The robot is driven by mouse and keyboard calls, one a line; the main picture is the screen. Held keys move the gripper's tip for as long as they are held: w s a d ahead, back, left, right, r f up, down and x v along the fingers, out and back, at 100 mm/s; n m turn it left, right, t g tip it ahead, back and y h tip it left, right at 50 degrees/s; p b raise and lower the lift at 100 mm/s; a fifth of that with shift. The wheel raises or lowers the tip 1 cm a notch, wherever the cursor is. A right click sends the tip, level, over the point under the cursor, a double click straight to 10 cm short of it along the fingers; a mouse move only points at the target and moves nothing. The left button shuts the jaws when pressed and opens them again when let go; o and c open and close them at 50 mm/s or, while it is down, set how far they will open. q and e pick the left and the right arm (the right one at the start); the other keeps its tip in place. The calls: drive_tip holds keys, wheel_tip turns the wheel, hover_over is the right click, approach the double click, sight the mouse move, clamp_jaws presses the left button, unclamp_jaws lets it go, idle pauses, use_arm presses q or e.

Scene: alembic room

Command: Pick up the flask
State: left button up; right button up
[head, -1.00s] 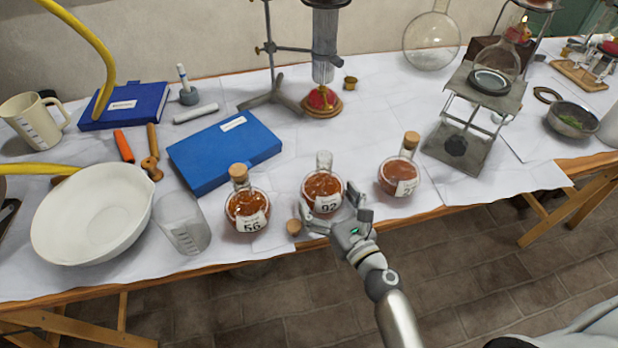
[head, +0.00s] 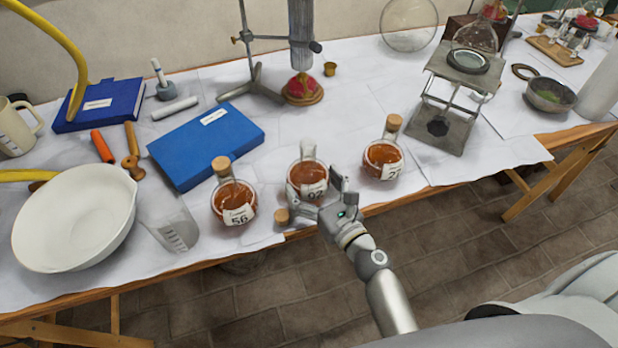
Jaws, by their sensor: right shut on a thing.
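Three round glass flasks with brown-orange contents stand near the table's front edge. The middle flask, labelled 92 (head: 305,177), has an open neck. A loose cork (head: 282,216) lies at its front left. My right gripper (head: 322,196) is shut on flask 92, with its fingers at the flask's lower right side. The flask is upright and appears to rest on the table; its base is partly hidden by the gripper. The corked flask 56 (head: 233,202) stands to the left, and another corked flask (head: 382,160) stands to the right. My left gripper is out of view.
A glass beaker (head: 172,228) and a white bowl (head: 75,220) stand left of the flasks. A blue book (head: 205,148) lies behind them. A stand (head: 250,85) is at the back, and a metal jack (head: 445,105) stands to the right.

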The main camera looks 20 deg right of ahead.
sight(316, 179)
drive_tip(key=shift+r, duration=0.15)
drive_tip(key=shift+r+p, duration=1.25)
drive_tip(key=shift+r, duration=0.45)
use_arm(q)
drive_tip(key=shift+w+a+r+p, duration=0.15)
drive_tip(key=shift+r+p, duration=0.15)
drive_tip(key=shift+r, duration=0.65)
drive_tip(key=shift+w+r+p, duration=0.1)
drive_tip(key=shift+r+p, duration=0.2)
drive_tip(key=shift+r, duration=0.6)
use_arm(e)
drive_tip(key=s+a+r, duration=0.1)
drive_tip(key=s+r, duration=0.8)
drive_tip(key=s, duration=0.4)
drive_tip(key=shift+s+a+r, duration=0.2)
drive_tip(key=shift+s+a, duration=0.05)
drive_tip(key=shift+s, duration=0.15)
